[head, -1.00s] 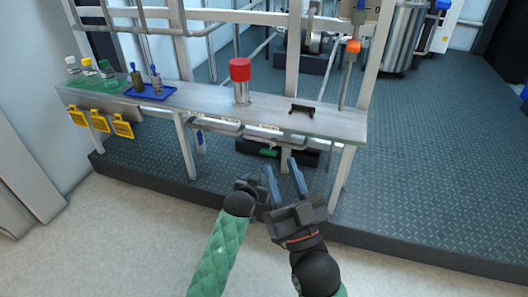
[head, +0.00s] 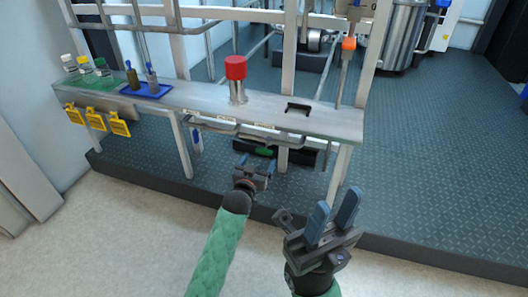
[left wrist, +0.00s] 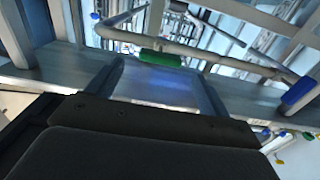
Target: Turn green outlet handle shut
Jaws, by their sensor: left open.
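The green outlet handle (head: 264,152) sits on the pipework below the front edge of the bench. It also shows in the left wrist view (left wrist: 160,58), top centre, lying crosswise on a grey pipe. My left gripper (head: 256,168) is open, just below and in front of the green handle in the head view. I cannot tell whether it touches the handle; a gap seems to remain in the wrist view. My right gripper (head: 334,208) is open and empty, to the right and nearer to me, with its blue fingers pointing up.
The bench (head: 200,100) carries a red-capped vessel (head: 236,80), a blue tray (head: 160,91) and several bottles. A blue handle (head: 197,141) hangs left of the green one; a blue handle (left wrist: 298,94) shows right in the wrist view. Bench legs flank the pipework.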

